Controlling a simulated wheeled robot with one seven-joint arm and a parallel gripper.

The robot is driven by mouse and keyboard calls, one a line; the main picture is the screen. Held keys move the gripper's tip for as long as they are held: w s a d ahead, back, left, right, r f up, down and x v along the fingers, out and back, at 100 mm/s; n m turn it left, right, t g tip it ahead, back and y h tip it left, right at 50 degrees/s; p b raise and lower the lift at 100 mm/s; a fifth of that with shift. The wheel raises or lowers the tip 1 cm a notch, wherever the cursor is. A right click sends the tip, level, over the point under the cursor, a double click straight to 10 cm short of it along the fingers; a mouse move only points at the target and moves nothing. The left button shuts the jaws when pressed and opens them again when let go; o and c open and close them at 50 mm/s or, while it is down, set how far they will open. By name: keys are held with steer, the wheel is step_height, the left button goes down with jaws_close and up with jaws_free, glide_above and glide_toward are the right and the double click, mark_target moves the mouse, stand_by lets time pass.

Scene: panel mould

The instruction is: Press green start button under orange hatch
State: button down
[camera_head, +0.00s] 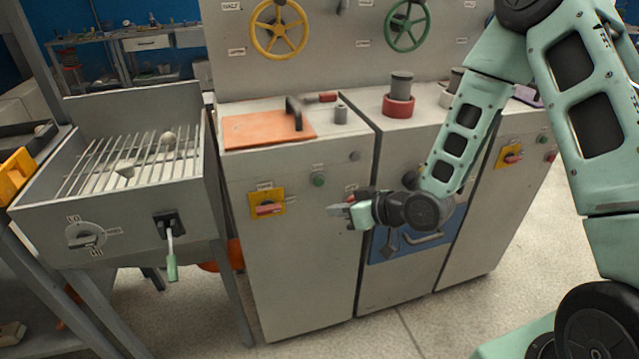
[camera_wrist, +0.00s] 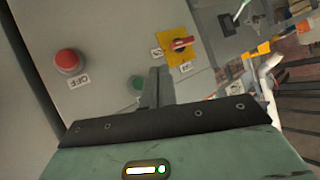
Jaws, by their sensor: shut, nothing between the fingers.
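The orange hatch (camera_head: 265,130) lies flat and closed on top of the left cabinet, with a dark handle (camera_head: 294,113) at its right end. The green button (camera_head: 319,180) is on the cabinet's front face below it. It also shows in the wrist view (camera_wrist: 136,82), just left of the fingers and partly hidden by them. My gripper (camera_head: 331,210) is shut and empty in front of the cabinet, a little below and right of the green button in the head view. Its fingers (camera_wrist: 158,72) point toward the panel; I cannot tell the gap.
A red button (camera_wrist: 68,62) with an OFF label is on the same panel. A yellow plate with a red switch (camera_head: 267,208) is left of the green button. A grated bin with a green-tipped lever (camera_head: 171,266) stands at left. Clear floor lies in front.

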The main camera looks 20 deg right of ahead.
glide_toward(315, 186)
steer(key=shift+w+a+f+p, duration=0.2)
steer(key=shift+w+a+f, duration=0.45)
steer(key=shift+a+f, duration=0.2)
steer(key=shift+w+a+f+p, duration=0.2)
steer(key=shift+w+a+f, duration=0.55)
steer(key=shift+a, duration=0.1)
stand_by(0.8)
steer(key=shift+w, duration=0.35)
steer(key=shift+w, duration=0.5)
stand_by(0.6)
stand_by(0.3)
steer(key=shift+s, duration=0.9)
steer(key=shift+s+b, duration=0.3)
steer(key=shift+s, duration=2.2)
